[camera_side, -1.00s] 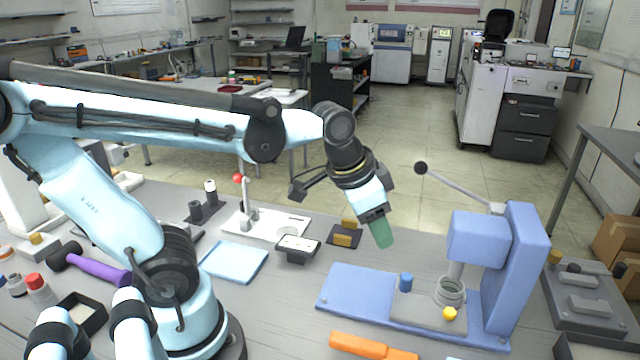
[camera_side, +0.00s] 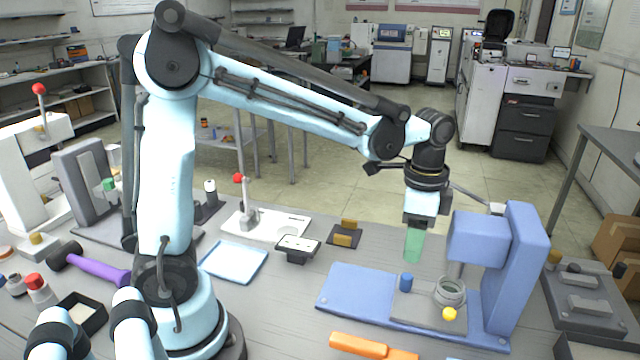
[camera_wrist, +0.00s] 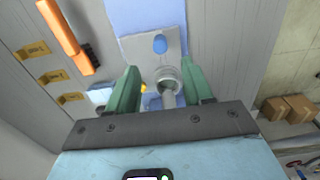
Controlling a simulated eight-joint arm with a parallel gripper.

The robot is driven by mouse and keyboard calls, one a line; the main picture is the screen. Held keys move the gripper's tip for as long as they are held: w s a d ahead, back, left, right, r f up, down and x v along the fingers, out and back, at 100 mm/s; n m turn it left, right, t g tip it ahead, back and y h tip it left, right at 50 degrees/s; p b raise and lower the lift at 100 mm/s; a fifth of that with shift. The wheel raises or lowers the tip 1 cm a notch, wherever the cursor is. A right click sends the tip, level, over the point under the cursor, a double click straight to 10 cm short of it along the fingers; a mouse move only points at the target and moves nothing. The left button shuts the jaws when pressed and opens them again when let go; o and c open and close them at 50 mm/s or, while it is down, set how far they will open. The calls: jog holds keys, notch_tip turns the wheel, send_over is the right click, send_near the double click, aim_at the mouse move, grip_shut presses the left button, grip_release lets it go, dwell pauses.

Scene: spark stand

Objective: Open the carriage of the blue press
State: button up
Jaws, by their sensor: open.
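The blue press (camera_side: 522,265) stands at the right of the table, with its column, head and flat base. A grey plate (camera_side: 412,312) on its base carries a blue knob (camera_side: 406,281), a metal ring cup (camera_side: 449,291) and a yellow knob (camera_side: 449,314). The ram comes down from the head over the cup. The press's lever rod (camera_side: 470,196) is partly hidden behind my arm. My gripper (camera_side: 414,245) points down above the base, left of the head. In the wrist view its green fingers (camera_wrist: 160,90) are apart, with the cup (camera_wrist: 166,78) seen between them and the blue knob (camera_wrist: 160,44) beyond.
An orange-handled tool (camera_side: 372,346) lies in front of the press. A grey fixture (camera_side: 590,300) stands to its right. A light blue tray (camera_side: 234,262), a small scale-like device (camera_side: 297,248) and a white lever stand (camera_side: 262,226) sit to the left.

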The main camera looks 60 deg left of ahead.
aim_at(406, 276)
notch_tip(406, 276, down, 9)
jog(key=shift+f, duration=0.15)
dwell(0.4)
jog(key=shift+c, duration=0.5)
grip_shut()
